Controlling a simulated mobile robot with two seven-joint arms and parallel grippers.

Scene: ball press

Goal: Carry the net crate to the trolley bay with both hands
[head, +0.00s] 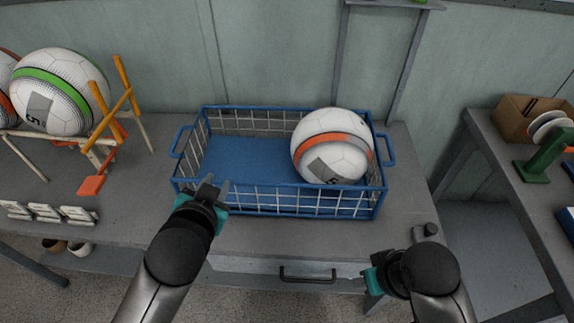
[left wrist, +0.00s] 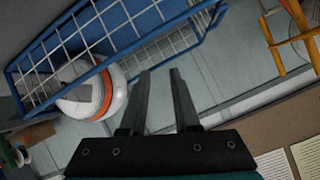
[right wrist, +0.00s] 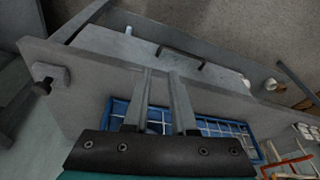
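The net crate (head: 283,211) is blue with wire-mesh sides and stands on the grey bench. A white ball with an orange band (head: 332,146) sits in its right part. It has a left end handle (head: 178,143) and a right end handle (head: 389,150). My left gripper (head: 212,186) is open and empty by the crate's front left corner; whether it touches cannot be told. The crate also shows in the left wrist view (left wrist: 75,40). My right gripper (head: 370,279) is open and empty near the bench's front edge, apart from the crate. I cannot make out a trolley bay.
Balls (head: 62,92) rest on a wooden rack with orange parts (head: 117,110) left of the crate. Several white pieces (head: 45,211) lie at the bench's front left. A side table (head: 520,190) at right holds a cardboard box (head: 512,117) and a green object (head: 545,155). A dark knob (head: 431,229) sits near the bench's right corner.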

